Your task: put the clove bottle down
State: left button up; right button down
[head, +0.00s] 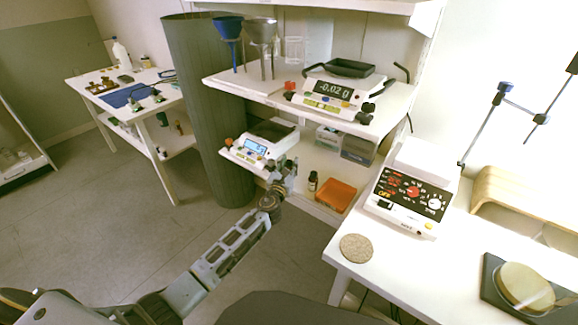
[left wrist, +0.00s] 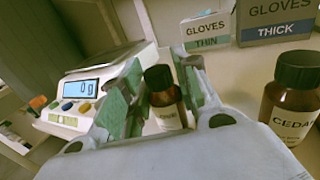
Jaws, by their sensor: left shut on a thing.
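My left gripper (head: 283,172) is over the lower shelf, just right of the lower scale. In the left wrist view my left gripper (left wrist: 160,100) has its green-padded fingers on both sides of a small brown bottle with a black cap (left wrist: 162,88). I take this as the clove bottle; its label is too blurred to read for sure. It is upright, and I cannot tell whether its base touches the shelf. Another brown bottle, labelled "CEDA…" (left wrist: 291,98), stands to the right; it also shows in the head view (head: 312,181). My right gripper is not in view.
The lower scale (left wrist: 85,95) reads 0 g, left of the gripper. Boxes of thin gloves (left wrist: 207,32) and thick gloves (left wrist: 275,20) stand behind. An orange tray (head: 336,196) lies right of the cedar bottle. The upper shelf (head: 225,82) hangs above. Bare shelf shows between the bottles and boxes.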

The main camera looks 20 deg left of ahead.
pick_arm(q)
jog(key=o, duration=1.1)
jog(key=shift+s, duration=0.1)
